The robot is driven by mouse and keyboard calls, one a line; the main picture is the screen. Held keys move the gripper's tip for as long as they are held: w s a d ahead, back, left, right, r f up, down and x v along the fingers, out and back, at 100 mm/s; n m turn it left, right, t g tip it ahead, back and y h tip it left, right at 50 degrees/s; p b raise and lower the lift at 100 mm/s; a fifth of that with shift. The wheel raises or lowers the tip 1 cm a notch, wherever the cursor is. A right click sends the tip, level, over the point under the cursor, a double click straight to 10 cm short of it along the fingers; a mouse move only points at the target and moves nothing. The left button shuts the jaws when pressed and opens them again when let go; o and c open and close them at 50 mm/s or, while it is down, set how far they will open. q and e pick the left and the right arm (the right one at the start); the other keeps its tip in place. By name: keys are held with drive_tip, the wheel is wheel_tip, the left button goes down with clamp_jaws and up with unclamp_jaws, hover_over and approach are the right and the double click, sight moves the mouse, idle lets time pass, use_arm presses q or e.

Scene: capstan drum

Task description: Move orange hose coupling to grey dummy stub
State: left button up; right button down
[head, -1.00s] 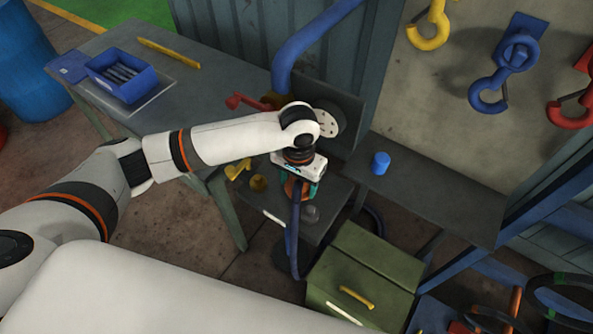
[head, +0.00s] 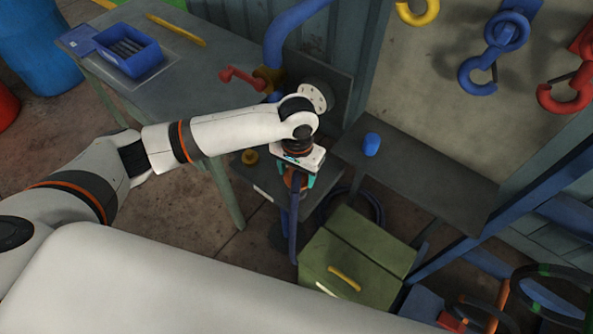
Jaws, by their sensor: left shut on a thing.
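My left gripper (head: 297,183) points down over the low grey shelf and is shut on the orange hose coupling (head: 293,178). Only a little orange shows between the teal fingers. A dark blue hose (head: 293,235) hangs from the coupling past the front of the shelf. The grey dummy stub is hidden, apparently behind the gripper and coupling; I cannot tell whether the coupling touches it. My right gripper is not in view.
A brass fitting (head: 249,157) stands on the low shelf (head: 262,178), left of the gripper. A green box (head: 350,270) stands in front to the right. A blue cup-like object (head: 371,144) is on the grey bench (head: 430,185). A red-handled valve (head: 240,77) lies behind my arm.

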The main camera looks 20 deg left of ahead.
use_arm(q)
drive_tip(key=shift+a+f+b, duration=0.1)
drive_tip(key=shift+f+b, duration=0.8)
drive_tip(key=shift+b, duration=0.25)
drive_tip(key=shift+f, duration=1.7)
drive_tip(key=shift+f, duration=0.3)
drive_tip(key=o, duration=1.3)
